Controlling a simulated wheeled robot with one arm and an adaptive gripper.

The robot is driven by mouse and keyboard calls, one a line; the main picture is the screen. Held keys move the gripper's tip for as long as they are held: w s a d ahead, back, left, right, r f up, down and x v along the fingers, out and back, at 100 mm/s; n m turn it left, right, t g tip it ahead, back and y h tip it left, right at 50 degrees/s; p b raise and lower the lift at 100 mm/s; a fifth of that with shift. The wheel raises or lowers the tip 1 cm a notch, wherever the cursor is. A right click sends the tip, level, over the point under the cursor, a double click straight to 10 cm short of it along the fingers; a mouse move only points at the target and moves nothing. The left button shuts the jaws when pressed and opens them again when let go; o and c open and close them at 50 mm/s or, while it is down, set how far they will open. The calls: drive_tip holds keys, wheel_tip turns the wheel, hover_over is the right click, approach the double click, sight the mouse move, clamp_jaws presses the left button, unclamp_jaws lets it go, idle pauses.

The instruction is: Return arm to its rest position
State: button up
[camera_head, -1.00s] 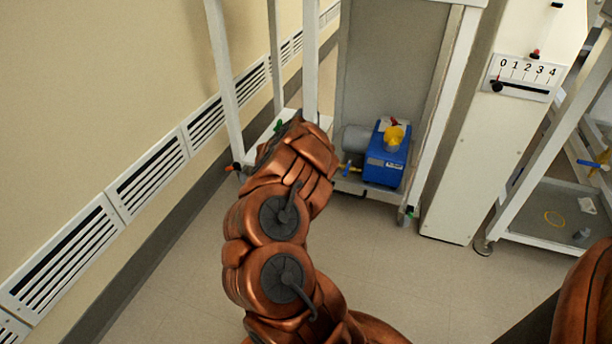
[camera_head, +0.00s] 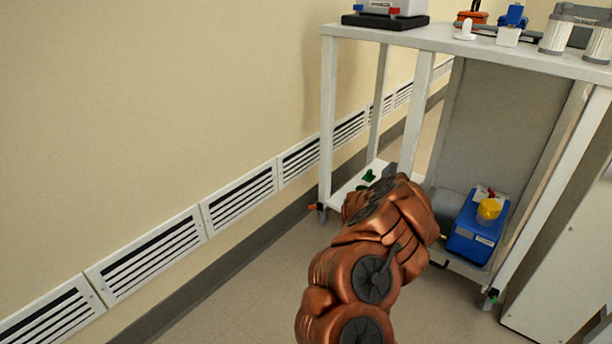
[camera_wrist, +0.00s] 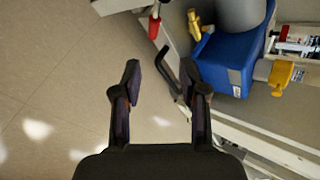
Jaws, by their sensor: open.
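My copper-coloured arm reaches from the bottom of the head view toward the white wheeled bench. My gripper (camera_wrist: 160,85) shows in the wrist view with its two dark fingers spread apart and nothing between them. Tan floor shows beyond the fingers, with the bench's lower frame close to the right finger. In the head view the fingers are mostly hidden behind my arm. A blue pump (camera_head: 477,230) with a yellow cap sits on the bench's lower shelf, right of my arm. It also shows at the upper right of the wrist view (camera_wrist: 222,65).
The white bench (camera_head: 448,40) carries a balance-like device (camera_head: 388,12) and small lab items on top. A cream wall with vent grilles (camera_head: 240,198) runs along the left. A white cabinet (camera_head: 572,255) stands at the right. The floor (camera_head: 250,290) left of my arm is clear.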

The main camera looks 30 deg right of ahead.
drive_tip(key=w+a+r+n+t+y+p, duration=0.2)
drive_tip(key=w+a+r+n+t+p, duration=0.25)
drive_tip(key=w+a+r, duration=0.6)
drive_tip(key=w+a+r+n+t+y+p, duration=0.2)
drive_tip(key=w+a+r+n+t+p, duration=0.25)
drive_tip(key=w+a+r, duration=0.6)
drive_tip(key=a+r+n+t+y+p, duration=0.1)
drive_tip(key=a+r+n+y+p, duration=0.4)
drive_tip(key=a+r, duration=0.85)
drive_tip(key=a+r+n+t+y+p, duration=0.1)
drive_tip(key=a+r+n+y+p, duration=0.45)
drive_tip(key=a+r, duration=0.8)
drive_tip(key=s+a+r+n+g+p, duration=0.3)
drive_tip(key=s+a+r+n+p, duration=0.35)
drive_tip(key=s, duration=0.35)
drive_tip(key=s+a+r+n+g+p, duration=0.3)
drive_tip(key=s+a+r+n+p, duration=0.25)
drive_tip(key=s+r, duration=0.35)
drive_tip(key=s+d+r+n+g+h+p, duration=0.1)
drive_tip(key=s+d+r+n+g+p, duration=0.1)
drive_tip(key=s, duration=0.8)
drive_tip(key=s+d+r+n+g+h+p, duration=0.1)
drive_tip(key=s+d+n+g+h+p, duration=0.1)
drive_tip(key=s+p, duration=0.4)
drive_tip(key=s+d+r+n+g+h+p, duration=0.2)
drive_tip(key=s+d+n+g+p, duration=0.1)
drive_tip(key=s, duration=1.1)
drive_tip(key=shift+d+r+p, duration=0.35)
drive_tip(key=shift+d+p, duration=0.1)
drive_tip(key=shift+d, duration=0.65)
